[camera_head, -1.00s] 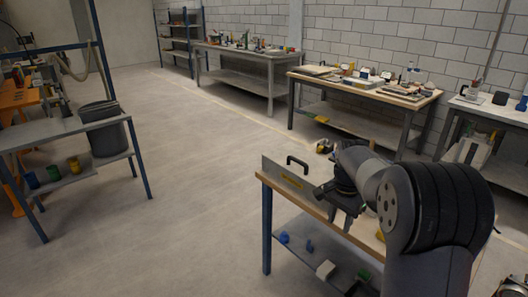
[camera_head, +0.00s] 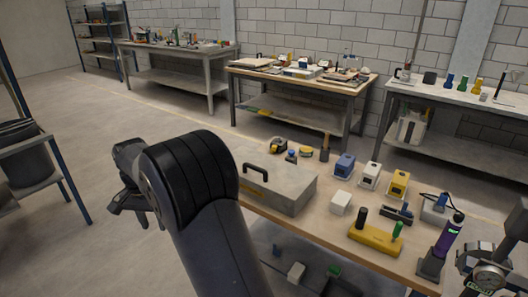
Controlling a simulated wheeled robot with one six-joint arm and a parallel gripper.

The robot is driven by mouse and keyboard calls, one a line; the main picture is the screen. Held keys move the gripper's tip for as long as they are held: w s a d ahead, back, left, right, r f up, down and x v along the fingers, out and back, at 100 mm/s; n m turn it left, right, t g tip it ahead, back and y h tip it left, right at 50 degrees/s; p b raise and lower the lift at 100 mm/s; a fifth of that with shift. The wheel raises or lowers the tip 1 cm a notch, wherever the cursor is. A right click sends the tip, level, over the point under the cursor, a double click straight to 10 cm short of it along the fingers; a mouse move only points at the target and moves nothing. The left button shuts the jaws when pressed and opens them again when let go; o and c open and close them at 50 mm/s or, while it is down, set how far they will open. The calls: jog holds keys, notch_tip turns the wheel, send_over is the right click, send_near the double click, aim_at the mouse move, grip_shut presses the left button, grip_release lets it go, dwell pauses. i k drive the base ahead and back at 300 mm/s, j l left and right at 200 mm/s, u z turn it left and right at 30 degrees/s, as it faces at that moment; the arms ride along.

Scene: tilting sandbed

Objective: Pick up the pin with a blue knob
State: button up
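I cannot make out for certain a pin with a blue knob. A small blue-topped item (camera_head: 291,156) stands on the near bench behind the grey metal box, too small to identify. A yellow block (camera_head: 375,237) at the bench front carries an upright black-knobbed piece (camera_head: 361,217) and a green-knobbed piece (camera_head: 397,231). A small blue item (camera_head: 276,250) lies on the shelf below. My gripper (camera_head: 130,207) hangs over the floor left of the bench, apart from all of these. I see nothing in it, and its finger gap is unclear.
The near bench also bears a grey metal box (camera_head: 277,190) with a black handle, blue (camera_head: 344,165), white (camera_head: 369,175) and yellow (camera_head: 397,185) blocks, a purple-and-black device (camera_head: 446,240) and a round gauge (camera_head: 489,276). Open floor (camera_head: 100,130) lies left.

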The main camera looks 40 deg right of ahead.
aim_at(292, 153)
jog(key=i+z, duration=0.35)
jog(key=i+j+z, duration=0.2)
jog(key=i+z, duration=0.5)
jog(key=z, duration=0.15)
jog(key=i+j+z, duration=0.15)
jog(key=i+z, duration=0.15)
jog(key=z, duration=0.15)
jog(key=i+j+z, duration=0.25)
jog(key=z, duration=0.2)
jog(key=i+j+z, duration=0.2)
jog(key=z, duration=0.25)
jog(key=j, duration=0.1)
